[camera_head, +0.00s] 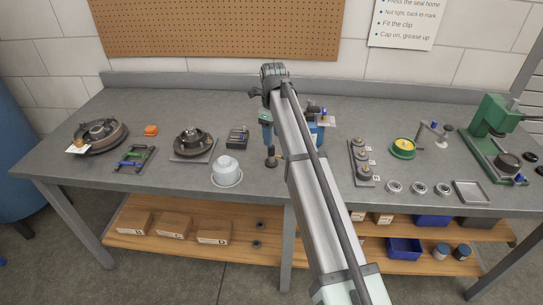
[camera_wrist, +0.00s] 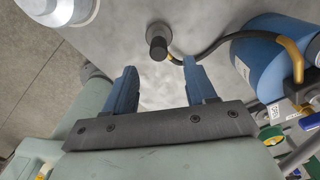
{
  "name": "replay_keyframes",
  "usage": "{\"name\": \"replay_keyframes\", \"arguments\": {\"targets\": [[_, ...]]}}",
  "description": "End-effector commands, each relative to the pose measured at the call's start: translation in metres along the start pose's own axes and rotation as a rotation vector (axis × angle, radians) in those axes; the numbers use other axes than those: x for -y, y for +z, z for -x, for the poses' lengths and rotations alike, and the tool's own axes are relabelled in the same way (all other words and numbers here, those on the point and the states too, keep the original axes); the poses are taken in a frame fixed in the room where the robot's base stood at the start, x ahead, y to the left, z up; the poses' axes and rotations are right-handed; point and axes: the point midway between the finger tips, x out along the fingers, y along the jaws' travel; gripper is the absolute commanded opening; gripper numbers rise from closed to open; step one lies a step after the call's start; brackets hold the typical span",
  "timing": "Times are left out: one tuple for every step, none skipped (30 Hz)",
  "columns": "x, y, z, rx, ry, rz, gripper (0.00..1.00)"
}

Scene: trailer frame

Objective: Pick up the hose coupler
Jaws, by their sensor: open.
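The hose coupler appears to be the small dark upright cylinder with a round base (camera_head: 270,161) near the front of the bench. It also shows in the wrist view (camera_wrist: 157,43), with a black hose running right from beside it towards a blue tank (camera_wrist: 268,55). My gripper (camera_wrist: 159,66) is open and empty, its two blue fingers spread. In the wrist view the coupler shows just beyond the fingertips, roughly centred between them, not gripped. In the head view my gripper (camera_head: 267,138) is just above the coupler, and my arm hides part of the bench behind it.
A white domed container (camera_head: 226,171) stands left of the coupler, near the front edge. A small dark box (camera_head: 237,138) lies behind it. The blue tank (camera_head: 315,132) is partly behind my arm. A tray with several grey parts (camera_head: 352,166) lies to the right.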

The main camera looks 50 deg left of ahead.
Motion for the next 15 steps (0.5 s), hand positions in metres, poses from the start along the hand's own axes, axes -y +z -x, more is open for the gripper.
{"name": "replay_keyframes", "arguments": {"targets": [[-0.001, -0.001, -0.01, -0.001, 0.002, 0.0, 0.56], [-0.001, -0.001, -0.015, -0.001, 0.001, 0.0, 0.56], [-0.001, 0.0, -0.021, -0.001, 0.001, 0.0, 0.56], [-0.001, 0.0, -0.025, 0.0, 0.0, 0.0, 0.56], [-0.001, 0.0, -0.028, 0.0, 0.0, 0.0, 0.56], [0.0, 0.0, -0.031, 0.0, 0.0, 0.0, 0.56], [0.0, 0.0, -0.033, 0.0, 0.0, 0.0, 0.56], [0.0, 0.0, -0.034, 0.0, 0.0, 0.0, 0.56], [0.0, 0.0, -0.035, 0.0, 0.0, 0.0, 0.56], [0.0, 0.001, -0.036, 0.0, 0.0, 0.0, 0.56], [0.0, 0.001, -0.037, 0.0, 0.0, 0.0, 0.56], [0.0, 0.001, -0.039, 0.0, 0.0, 0.0, 0.56], [0.0, 0.002, -0.042, 0.0, 0.0, 0.0, 0.56], [0.0, 0.002, -0.044, 0.0, 0.0, 0.0, 0.56], [-0.001, 0.003, -0.049, 0.0, 0.0, 0.0, 0.56]]}}
